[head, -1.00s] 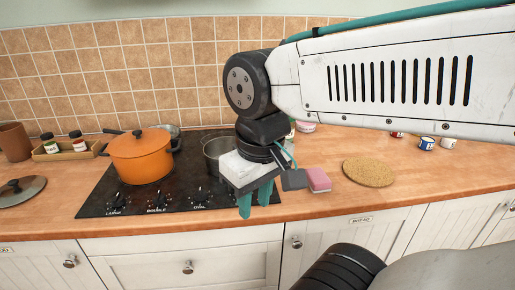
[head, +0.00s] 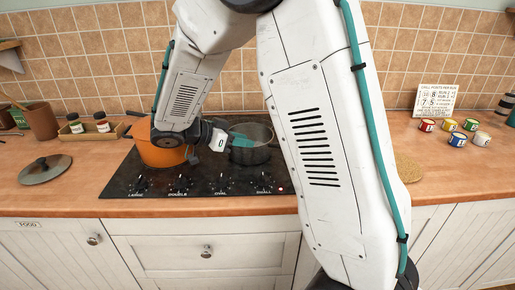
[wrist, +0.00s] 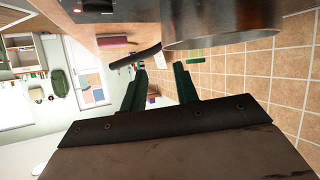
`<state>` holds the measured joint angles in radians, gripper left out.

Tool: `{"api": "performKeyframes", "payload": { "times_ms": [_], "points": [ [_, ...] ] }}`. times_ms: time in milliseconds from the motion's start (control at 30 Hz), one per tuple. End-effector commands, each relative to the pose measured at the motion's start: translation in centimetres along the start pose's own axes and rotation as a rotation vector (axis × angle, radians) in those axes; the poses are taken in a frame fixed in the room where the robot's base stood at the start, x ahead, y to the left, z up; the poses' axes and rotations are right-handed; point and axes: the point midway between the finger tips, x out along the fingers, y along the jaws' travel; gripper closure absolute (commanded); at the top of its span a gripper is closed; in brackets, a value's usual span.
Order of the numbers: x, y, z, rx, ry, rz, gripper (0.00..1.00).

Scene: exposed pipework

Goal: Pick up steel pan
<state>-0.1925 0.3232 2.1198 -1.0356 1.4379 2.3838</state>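The steel pan (head: 256,153) is a grey open pot on the black hob, right of the orange pot, in the head view. Its rounded metal side and rim (wrist: 220,42) show at the top of the wrist view. My gripper (head: 243,139) overlaps the pan's left rim in the head view, pointing right. In the wrist view my gripper (wrist: 160,68) has its two dark green fingers apart, with nothing clearly between them. A dark curved bar (wrist: 136,57) shows near the fingertips; I cannot tell if it is the pan's handle. Contact with the pan cannot be told.
The orange pot (head: 148,153) stands close left, partly behind my arm. The hob (head: 210,183) has knobs along its front. A lid (head: 45,173) and spice rack (head: 88,130) lie left. A pink sponge (wrist: 117,42) shows in the wrist view.

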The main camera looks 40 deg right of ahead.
Motion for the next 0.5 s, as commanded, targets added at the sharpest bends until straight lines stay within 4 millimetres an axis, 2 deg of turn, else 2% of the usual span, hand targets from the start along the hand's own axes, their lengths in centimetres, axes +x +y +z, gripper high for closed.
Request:
{"api": "performKeyframes", "payload": {
  "times_ms": [33,167,500],
  "points": [
    [0.0,-0.7,0.5,0.029,0.022,-0.011,0.70],
    [0.5,-1.6,0.9,0.080,0.049,-0.026,0.70],
    [3.7,-1.3,0.7,0.087,0.051,-0.027,0.70]
  ]
}}
